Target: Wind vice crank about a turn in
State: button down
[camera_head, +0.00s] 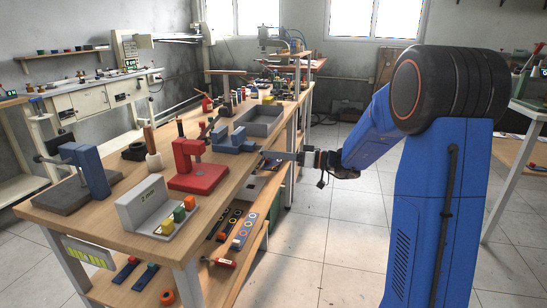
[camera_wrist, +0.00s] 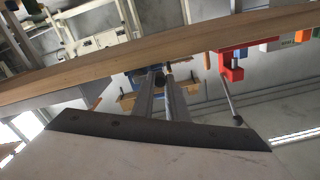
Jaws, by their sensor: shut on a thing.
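The blue vice (camera_head: 234,143) stands at the right edge of the wooden workbench (camera_head: 105,197), in front of a grey tray. My gripper (camera_head: 268,154) reaches in from the right, level with the bench edge beside the vice. In the wrist view my gripper (camera_wrist: 161,80) has its two long fingers closed around a small dark knob of the vice crank (camera_wrist: 160,83). Part of the blue vice (camera_wrist: 139,76) shows beyond the fingertips. The crank's arm is mostly hidden, and its angle cannot be told.
A red press (camera_head: 192,165) stands just left of the vice; it also shows in the wrist view (camera_wrist: 231,66). A grey tray (camera_head: 259,121) lies behind the vice. A grey block with coloured pieces (camera_head: 150,205) is nearer. The floor (camera_head: 325,230) right of the bench is clear.

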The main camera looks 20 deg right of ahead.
jog(key=w+d+m, duration=0.2)
jog(key=w+m, duration=0.1)
jog(key=m, duration=1.2)
jog(key=w+d+r+m, duration=0.1)
jog(key=w+m, duration=0.3)
jog(key=m, duration=1.2)
jog(key=shift+w+d+r, duration=0.15)
jog(key=shift+d+r, duration=0.15)
jog(key=shift+d, duration=0.3)
jog(key=shift+m, duration=0.3)
jog(key=c, duration=1.7)
grip_release()
jog(key=shift+c, duration=0.2)
